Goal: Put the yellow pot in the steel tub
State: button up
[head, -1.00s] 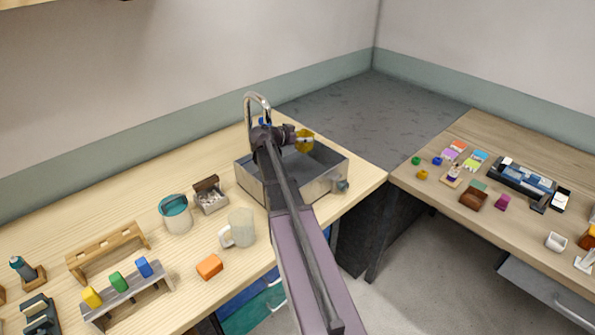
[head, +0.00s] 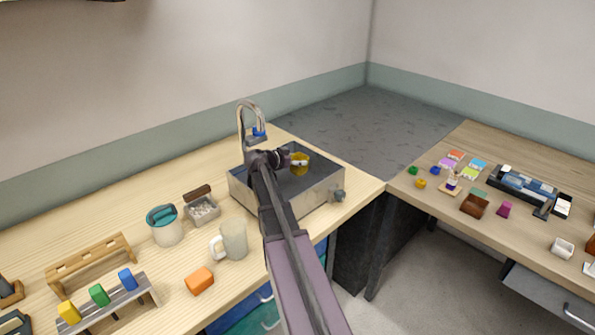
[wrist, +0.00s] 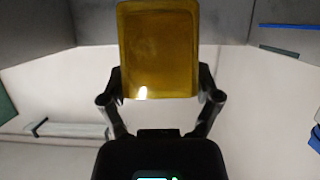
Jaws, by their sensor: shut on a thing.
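The yellow pot (head: 300,160) is held at the end of my arm, over the steel tub (head: 318,200) in the head view. In the wrist view the yellow pot (wrist: 158,50) fills the top middle, between the two fingers. My gripper (head: 288,161) is shut on it; it also shows in the wrist view (wrist: 160,88). The tub is an open grey metal box at the right end of the left counter, and my arm covers part of it. I cannot tell whether the pot touches the tub's floor.
A curved steel tap (head: 242,125) rises behind the tub. A mug (head: 234,240), an orange block (head: 200,281), a teal-topped pail (head: 166,226) and a small box (head: 203,209) stand left of it.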

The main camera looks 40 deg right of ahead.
aim_at(293, 170)
jog(key=shift+f, duration=0.1)
jog(key=shift+f+b, duration=1.8)
jog(key=shift+b, duration=0.15)
jog(key=shift+f+b, duration=0.55)
jog(key=shift+f, duration=0.05)
jog(key=o, duration=1)
jog(key=shift+o, duration=0.2)
jog(key=shift+r, duration=0.25)
